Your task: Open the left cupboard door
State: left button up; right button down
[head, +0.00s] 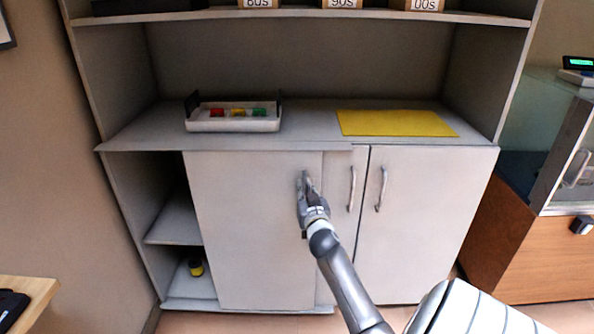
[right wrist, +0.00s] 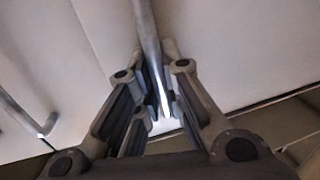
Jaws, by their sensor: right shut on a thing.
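The left cupboard door (head: 245,230) is a pale grey panel that stands slid to the right, overlapping the panel behind it. The cupboard's left side is open, with an inner shelf (head: 175,222) showing. My right gripper (head: 305,182) is at the door's right side, shut on its upright metal handle. In the right wrist view the handle (right wrist: 148,35) runs between the fingers (right wrist: 155,95). Most of the handle is hidden by the gripper in the head view. My left gripper is not in view.
Two more handles (head: 351,188) (head: 380,189) are on the panels to the right. A white tray (head: 232,125) with coloured pieces and a yellow mat (head: 395,123) lie on the counter. A small yellow-and-black thing (head: 196,267) is inside, low down. A glass case stands at right.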

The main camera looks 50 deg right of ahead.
jog(key=shift+s+f, duration=0.1)
dwell(0.3)
jog(key=c, duration=1.5)
grip_release()
jog(key=v, duration=1.2)
